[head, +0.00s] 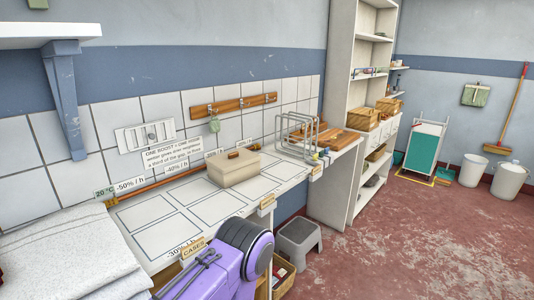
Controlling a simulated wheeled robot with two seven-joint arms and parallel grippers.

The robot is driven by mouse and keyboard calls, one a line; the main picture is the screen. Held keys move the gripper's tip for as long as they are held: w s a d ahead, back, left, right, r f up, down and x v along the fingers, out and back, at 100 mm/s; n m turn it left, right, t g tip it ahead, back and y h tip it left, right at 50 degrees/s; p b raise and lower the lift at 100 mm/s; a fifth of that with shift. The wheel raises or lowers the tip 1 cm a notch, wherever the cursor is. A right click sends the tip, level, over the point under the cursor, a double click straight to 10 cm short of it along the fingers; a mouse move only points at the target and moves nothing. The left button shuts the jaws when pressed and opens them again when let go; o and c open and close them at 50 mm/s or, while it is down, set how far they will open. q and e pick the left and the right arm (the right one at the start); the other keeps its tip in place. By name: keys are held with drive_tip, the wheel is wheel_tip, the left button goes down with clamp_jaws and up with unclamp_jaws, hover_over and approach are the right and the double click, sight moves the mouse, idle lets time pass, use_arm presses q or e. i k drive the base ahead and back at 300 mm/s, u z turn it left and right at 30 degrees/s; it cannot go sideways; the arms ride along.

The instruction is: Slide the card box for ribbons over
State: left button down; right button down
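A beige lidded box (236,170), which looks like the card box for ribbons, sits closed on the white worktop (148,217). A small brown piece shows on its lid. It stands towards the right of the outlined rectangles, near the tiled wall, with empty outlined rectangles to its left and in front.
White folded cloth (70,255) is stacked at the near left. A wire rack (300,135) and wooden boards (338,139) stand right of the box. A purple body with a dark round end (248,245) hides part of the worktop's front. A grey stool (299,238) stands beyond.

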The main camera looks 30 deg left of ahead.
sight(230, 179)
drive_tip(key=u, duration=0.05)
drive_tip(key=i, duration=2.2)
drive_tip(key=u, duration=3.1)
